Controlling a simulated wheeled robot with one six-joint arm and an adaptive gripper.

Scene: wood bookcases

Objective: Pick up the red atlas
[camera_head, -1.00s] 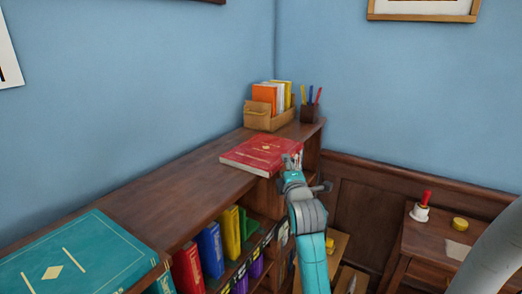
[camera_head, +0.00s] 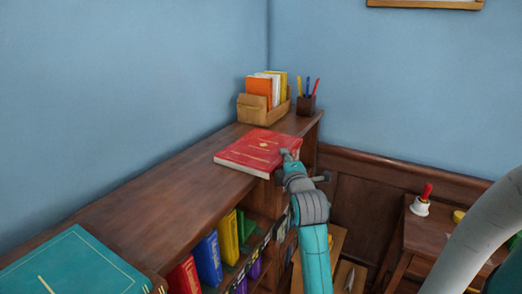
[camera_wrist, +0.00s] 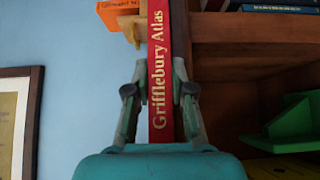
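The red atlas (camera_head: 262,150) lies flat on top of the wooden bookcase, at the end toward the room corner. Its spine, lettered "Grifflebury Atlas", runs upright through the middle of the wrist view (camera_wrist: 159,70), which is rolled on its side. My gripper (camera_head: 288,156) is at the atlas's near right corner in the head view. In the wrist view my fingers (camera_wrist: 160,85) lie close along both sides of the spine and look closed against it. The lower part of the spine is hidden behind my gripper's body. The atlas shows no clear lift off the bookcase top.
A wooden organizer (camera_head: 257,109) with cards and a pen cup (camera_head: 306,104) stand behind the atlas. A large teal book (camera_head: 75,266) lies at the near end of the bookcase top. Colored books (camera_head: 208,258) fill the shelf below. A side table (camera_head: 425,235) with a bell stands right.

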